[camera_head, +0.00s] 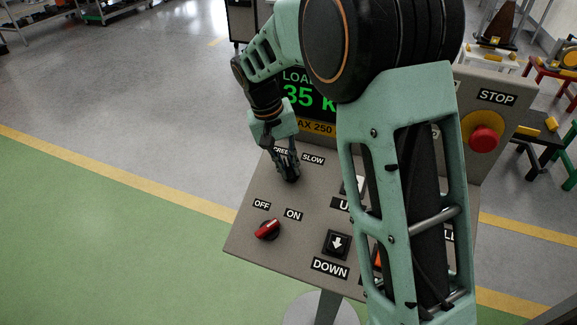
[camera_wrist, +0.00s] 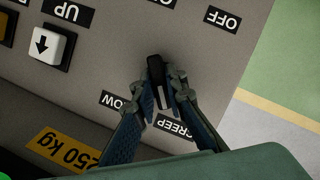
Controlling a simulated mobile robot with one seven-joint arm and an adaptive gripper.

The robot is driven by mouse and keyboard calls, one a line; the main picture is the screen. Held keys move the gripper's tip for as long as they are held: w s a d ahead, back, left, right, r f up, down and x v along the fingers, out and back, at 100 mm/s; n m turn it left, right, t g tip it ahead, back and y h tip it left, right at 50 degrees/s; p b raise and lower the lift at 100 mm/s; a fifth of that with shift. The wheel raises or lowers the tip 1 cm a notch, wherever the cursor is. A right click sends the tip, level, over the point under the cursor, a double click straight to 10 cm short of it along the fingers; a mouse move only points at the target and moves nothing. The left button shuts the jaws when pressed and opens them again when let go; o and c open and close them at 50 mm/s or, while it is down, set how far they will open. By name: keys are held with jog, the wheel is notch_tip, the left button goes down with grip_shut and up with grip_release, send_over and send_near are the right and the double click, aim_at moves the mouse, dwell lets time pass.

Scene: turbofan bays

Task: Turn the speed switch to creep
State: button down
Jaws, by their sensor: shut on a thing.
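The speed switch (camera_wrist: 156,70) is a black knob on the grey sloping panel, with a pale mark along its end. The CREEP label (camera_wrist: 173,127) and SLOW label (camera_wrist: 115,102) lie beyond that end, upside down in the wrist view. The marked end appears lined up with CREEP. My gripper (camera_wrist: 163,84) is shut on the knob, one finger on each side. In the head view my gripper (camera_head: 290,177) reaches down to the panel just below the CREEP label (camera_head: 281,149) and SLOW label (camera_head: 313,159), and hides most of the knob.
A red OFF/ON knob (camera_head: 267,230) and a DOWN button (camera_head: 337,243) are nearer on the panel. The white UP button (camera_wrist: 47,44) is beside my gripper. A red stop button (camera_head: 484,138) stands at right. My arm hides part of the panel and load display (camera_head: 308,95).

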jog(key=c, duration=2)
grip_release()
jog(key=shift+o, duration=0.2)
jog(key=v, duration=1.2)
jog(key=shift+d, duration=0.1)
